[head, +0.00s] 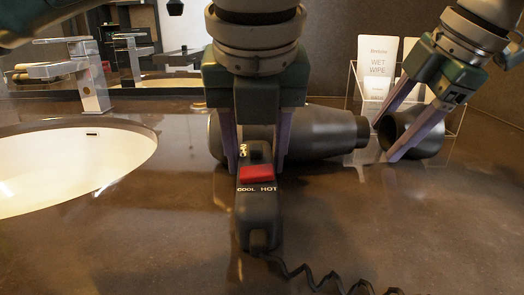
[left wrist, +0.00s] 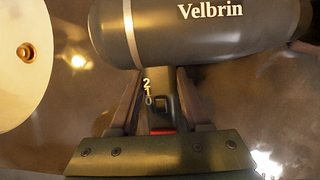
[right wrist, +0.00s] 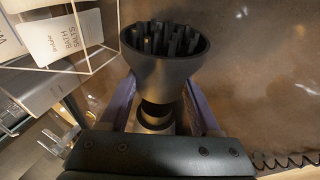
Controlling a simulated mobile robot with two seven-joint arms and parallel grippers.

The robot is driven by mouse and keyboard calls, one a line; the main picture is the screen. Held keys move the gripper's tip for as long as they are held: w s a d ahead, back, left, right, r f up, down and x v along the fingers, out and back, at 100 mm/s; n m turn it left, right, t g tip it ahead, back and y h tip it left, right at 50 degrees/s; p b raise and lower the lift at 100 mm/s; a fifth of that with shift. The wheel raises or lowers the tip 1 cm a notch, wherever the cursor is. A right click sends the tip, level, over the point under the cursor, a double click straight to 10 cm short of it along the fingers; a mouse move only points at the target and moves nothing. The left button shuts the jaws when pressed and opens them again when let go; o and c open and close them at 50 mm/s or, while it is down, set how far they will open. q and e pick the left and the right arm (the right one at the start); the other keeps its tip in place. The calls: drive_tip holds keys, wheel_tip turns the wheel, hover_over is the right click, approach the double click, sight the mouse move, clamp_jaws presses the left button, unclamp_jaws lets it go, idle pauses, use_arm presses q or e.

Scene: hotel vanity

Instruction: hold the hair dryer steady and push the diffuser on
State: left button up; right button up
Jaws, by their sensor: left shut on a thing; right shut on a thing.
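The dark grey hair dryer (head: 318,132) lies on the counter with its barrel pointing right and its handle (head: 258,215) toward me. The handle carries a red switch. My left gripper (head: 254,165) is shut on the handle just below the barrel; the barrel marked "Velbrin" fills the top of the left wrist view (left wrist: 210,35). The black diffuser (head: 424,137) is at the right, its narrow end facing the dryer's nozzle, with a small gap between them. My right gripper (head: 388,142) is shut on the diffuser; its pronged bowl shows in the right wrist view (right wrist: 165,45).
A clear rack (head: 352,88) with wipe packets stands behind the nozzle and diffuser. A white sink (head: 70,165) and a chrome tap (head: 90,80) are at the left. The coiled cord (head: 320,280) runs along the front. The front right counter is clear.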

sight(359, 120)
use_arm(q)
clamp_jaws()
idle(1.5)
use_arm(e)
drive_tip(key=o, duration=0.8)
drive_tip(key=shift+c, duration=0.2)
drive_tip(key=c, duration=0.7)
drive_tip(key=shift+c, duration=0.2)
drive_tip(key=shift+a, duration=0.1)
drive_tip(key=shift+s+a, duration=0.15)
drive_tip(key=shift+a, duration=1.3)
drive_tip(key=shift+s+a, duration=0.1)
drive_tip(key=shift+a, duration=0.9)
use_arm(q)
drive_tip(key=shift+d, duration=0.1)
use_arm(e)
drive_tip(key=shift+a, duration=0.35)
